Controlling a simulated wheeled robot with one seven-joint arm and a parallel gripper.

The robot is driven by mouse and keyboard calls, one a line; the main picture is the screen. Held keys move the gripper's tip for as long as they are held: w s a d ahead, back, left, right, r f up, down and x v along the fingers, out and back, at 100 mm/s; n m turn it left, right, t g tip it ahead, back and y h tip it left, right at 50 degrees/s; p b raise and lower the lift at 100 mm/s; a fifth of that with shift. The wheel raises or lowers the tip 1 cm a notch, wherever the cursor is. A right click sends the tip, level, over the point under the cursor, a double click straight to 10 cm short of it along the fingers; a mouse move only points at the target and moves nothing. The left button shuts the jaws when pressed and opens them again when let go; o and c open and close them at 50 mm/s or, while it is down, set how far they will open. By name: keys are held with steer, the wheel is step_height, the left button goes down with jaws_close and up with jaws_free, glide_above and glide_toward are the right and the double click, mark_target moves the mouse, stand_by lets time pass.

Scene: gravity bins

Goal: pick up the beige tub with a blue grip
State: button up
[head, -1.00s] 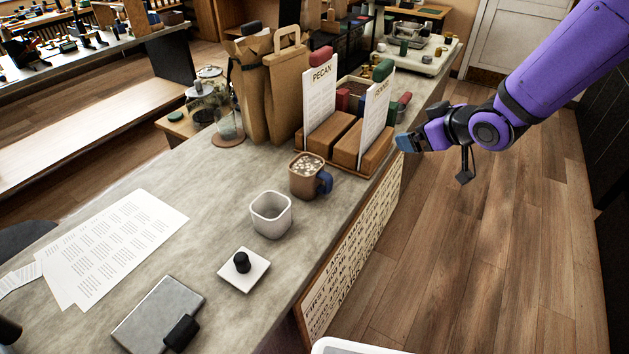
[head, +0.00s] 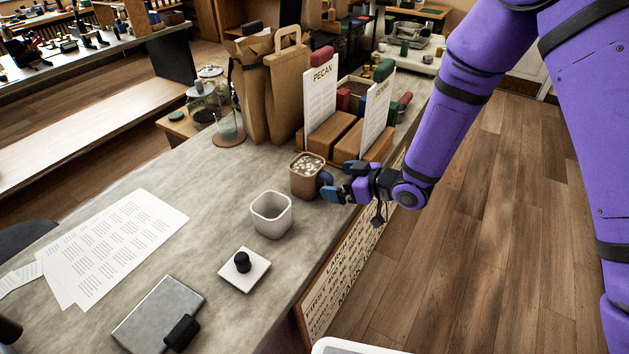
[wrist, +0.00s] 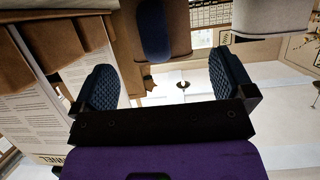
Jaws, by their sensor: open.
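The beige-brown tub (head: 304,177) stands upright on the counter, filled with pale and brown pieces. Its blue grip (head: 325,179) sticks out on the right, facing my gripper. My gripper (head: 343,183) is open and empty beside it, at the counter's right edge. In the wrist view the grip (wrist: 153,30) shows at top centre, ahead of and between my two spread dark blue fingers (wrist: 163,72). A gap shows between the fingers and the grip. The tub's wall (wrist: 178,28) shows partly behind the grip.
A white empty tub (head: 271,216) stands in front of the beige one. Brown boxes with upright label cards (head: 320,95) stand close behind my gripper. A white lid with black knob (head: 244,268) and a grey case (head: 158,312) lie nearer. Floor right of the counter is clear.

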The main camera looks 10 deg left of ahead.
mark_target(323, 180)
steer(key=shift+f+x, duration=0.1)
steer(key=shift+x, duration=1.4)
steer(key=shift+f+x, duration=0.15)
steer(key=shift+x, duration=1.35)
steer(key=shift+d, duration=0.15)
steer(key=c, duration=1)
